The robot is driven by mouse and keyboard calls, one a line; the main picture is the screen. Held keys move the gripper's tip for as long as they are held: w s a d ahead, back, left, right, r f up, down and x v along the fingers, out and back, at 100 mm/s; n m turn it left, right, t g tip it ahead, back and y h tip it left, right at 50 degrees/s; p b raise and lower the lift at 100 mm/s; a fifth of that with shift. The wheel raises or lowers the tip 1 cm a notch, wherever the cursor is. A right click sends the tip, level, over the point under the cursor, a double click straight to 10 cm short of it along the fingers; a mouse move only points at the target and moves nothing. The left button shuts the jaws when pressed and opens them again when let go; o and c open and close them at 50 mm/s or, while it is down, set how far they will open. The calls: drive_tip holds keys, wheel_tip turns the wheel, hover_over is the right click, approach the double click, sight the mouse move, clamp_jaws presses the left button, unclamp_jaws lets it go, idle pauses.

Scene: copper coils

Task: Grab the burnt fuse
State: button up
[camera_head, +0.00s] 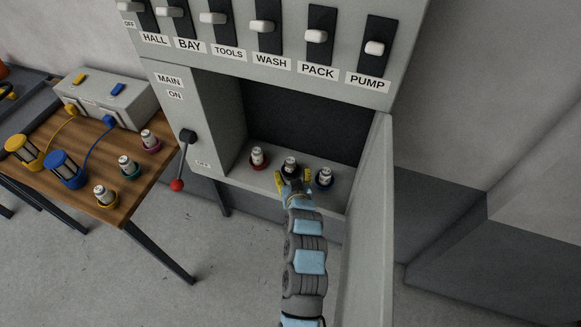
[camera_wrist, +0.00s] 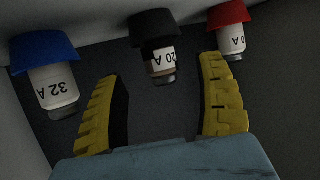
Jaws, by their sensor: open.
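Three fuses stand on the shelf in the open cabinet: one with a red base (camera_head: 258,158), one with a black base (camera_head: 290,167), one with a blue base (camera_head: 325,178). The wrist view shows them upside down. There the black-based fuse (camera_wrist: 160,58), marked 20 A, has a dark brownish band on its body. The blue-based fuse (camera_wrist: 52,85) is marked 32 A; the red-based fuse (camera_wrist: 231,40) is partly hidden by a finger. My gripper (camera_head: 293,184) is open, with its yellow fingers (camera_wrist: 163,90) spread in front of the black-based fuse, which appears between them.
The cabinet door (camera_head: 368,225) stands open right of my arm. A lever with a red knob (camera_head: 177,185) sticks out at left. The wooden table (camera_head: 60,130) holds fuses with pink (camera_head: 149,142), teal (camera_head: 128,168) and yellow (camera_head: 105,197) bases, plus a grey box (camera_head: 110,98).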

sight(291, 169)
drive_tip(key=shift+b+x, duration=0.4)
drive_tip(key=shift+x, duration=2.35)
drive_tip(key=c, duration=1.3)
